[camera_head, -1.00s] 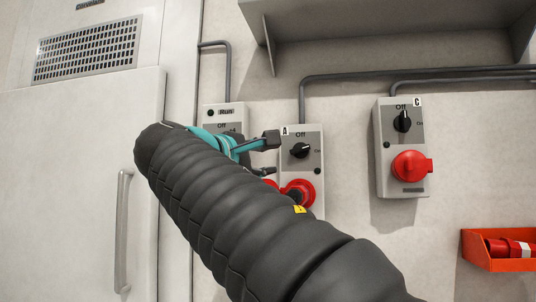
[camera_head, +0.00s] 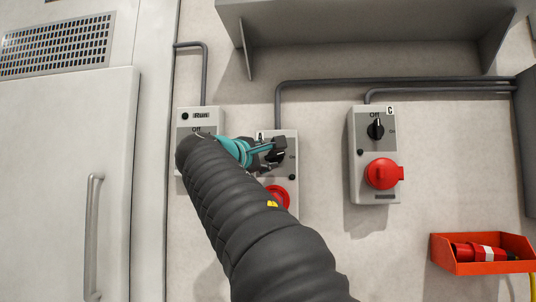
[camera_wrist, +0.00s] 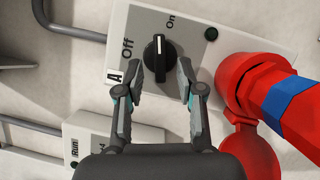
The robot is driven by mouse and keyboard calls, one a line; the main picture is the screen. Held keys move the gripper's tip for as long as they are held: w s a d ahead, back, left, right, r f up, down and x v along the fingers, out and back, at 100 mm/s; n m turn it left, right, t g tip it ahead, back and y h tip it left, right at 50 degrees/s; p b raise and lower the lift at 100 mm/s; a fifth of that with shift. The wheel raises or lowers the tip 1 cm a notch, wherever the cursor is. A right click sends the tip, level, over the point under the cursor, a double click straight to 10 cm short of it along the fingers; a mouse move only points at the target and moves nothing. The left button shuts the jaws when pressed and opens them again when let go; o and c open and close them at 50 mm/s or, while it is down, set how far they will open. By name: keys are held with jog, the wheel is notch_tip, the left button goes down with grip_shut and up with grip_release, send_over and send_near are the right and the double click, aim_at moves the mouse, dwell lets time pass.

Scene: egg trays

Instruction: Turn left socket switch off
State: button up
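The left socket box A (camera_head: 290,208) is a grey wall box with a black rotary switch, partly hidden by my arm in the head view. In the wrist view, the black switch knob (camera_wrist: 159,60) has its white mark towards "On"; "Off" is printed to its left. My gripper (camera_wrist: 160,72) is open, with one fingertip on each side of the knob and small gaps visible. In the head view my gripper (camera_head: 272,150) is in front of the switch. A red socket and plug with a blue band (camera_wrist: 282,100) sit beside the switch.
Socket box C (camera_head: 392,190) stands to the right, its knob (camera_head: 376,129) towards "Off". A "Run" box (camera_head: 200,122) is at the left, partly behind my arm. A shelf (camera_head: 360,25) overhangs above. An orange bin (camera_head: 482,267) with a red plug hangs lower right.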

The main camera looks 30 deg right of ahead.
jog(key=shift+w+d, duration=0.35)
jog(key=shift+d, duration=0.2)
grip_shut()
jog(key=shift+n, duration=0.3)
jog(key=n, duration=0.1)
jog(key=n+t+b, duration=0.1)
jog(key=n, duration=0.1)
jog(key=n+t, duration=0.1)
jog(key=n, duration=0.1)
jog(key=shift+s+d+f, duration=0.1)
jog(key=shift+f, duration=0.15)
jog(key=n+t, duration=0.1)
jog(key=n, duration=0.2)
jog(key=n+t+b, duration=0.1)
jog(key=n+t, duration=0.1)
jog(key=n, duration=0.2)
jog(key=shift+s+d+y, duration=0.1)
jog(key=shift+d+y, duration=0.05)
jog(key=shift+y, duration=0.25)
